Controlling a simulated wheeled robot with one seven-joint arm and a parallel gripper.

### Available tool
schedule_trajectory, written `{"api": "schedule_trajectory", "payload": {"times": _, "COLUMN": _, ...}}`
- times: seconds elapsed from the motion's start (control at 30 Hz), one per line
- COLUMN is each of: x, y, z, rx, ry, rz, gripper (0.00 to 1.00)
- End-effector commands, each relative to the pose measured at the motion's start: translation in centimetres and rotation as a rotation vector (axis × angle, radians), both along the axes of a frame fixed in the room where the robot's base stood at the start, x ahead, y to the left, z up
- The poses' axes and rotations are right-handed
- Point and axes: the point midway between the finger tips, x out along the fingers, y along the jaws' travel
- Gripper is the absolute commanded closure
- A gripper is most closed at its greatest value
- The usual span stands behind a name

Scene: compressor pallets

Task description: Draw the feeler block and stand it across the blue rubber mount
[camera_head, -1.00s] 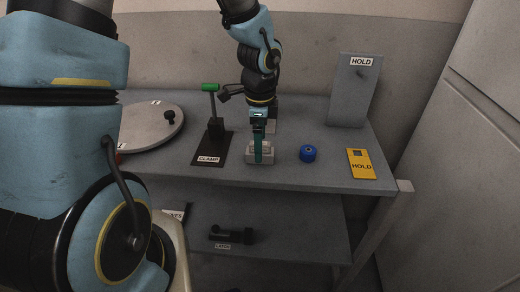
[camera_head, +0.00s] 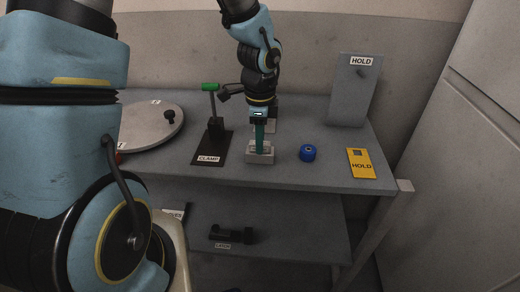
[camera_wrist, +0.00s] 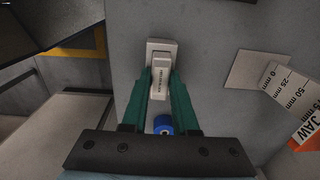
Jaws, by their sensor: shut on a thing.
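The feeler block (camera_wrist: 161,74) is a pale, lettered piece, seen end-on between my teal fingers in the wrist view. My gripper (camera_head: 259,151) is shut on it, pointing down over the pale grey holder (camera_head: 260,158) on the bench. The holder (camera_wrist: 159,45) also shows around the block in the wrist view. I cannot tell how much of the block is still inside it. The blue rubber mount (camera_head: 307,153) is a short round piece on the bench, right of the holder and apart from my gripper. It shows in the wrist view (camera_wrist: 163,124) between my fingers.
A green-handled clamp (camera_head: 211,130) stands close left of the holder. A round disc (camera_head: 148,128) with a black knob lies farther left. The bench around the mount is clear.

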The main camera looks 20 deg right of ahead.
Motion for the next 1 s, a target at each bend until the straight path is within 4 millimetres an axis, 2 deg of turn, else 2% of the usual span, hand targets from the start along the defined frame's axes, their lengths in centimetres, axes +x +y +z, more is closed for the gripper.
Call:
{"api": "schedule_trajectory", "payload": {"times": 0.7, "x": 0.0, "y": 0.0, "z": 0.1, "rx": 0.0, "ry": -0.001, "rz": 0.0, "gripper": 1.0}}
{"api": "schedule_trajectory", "payload": {"times": 1.0, "x": 0.0, "y": 0.0, "z": 1.1, "rx": 0.0, "ry": -0.001, "rz": 0.0, "gripper": 1.0}}
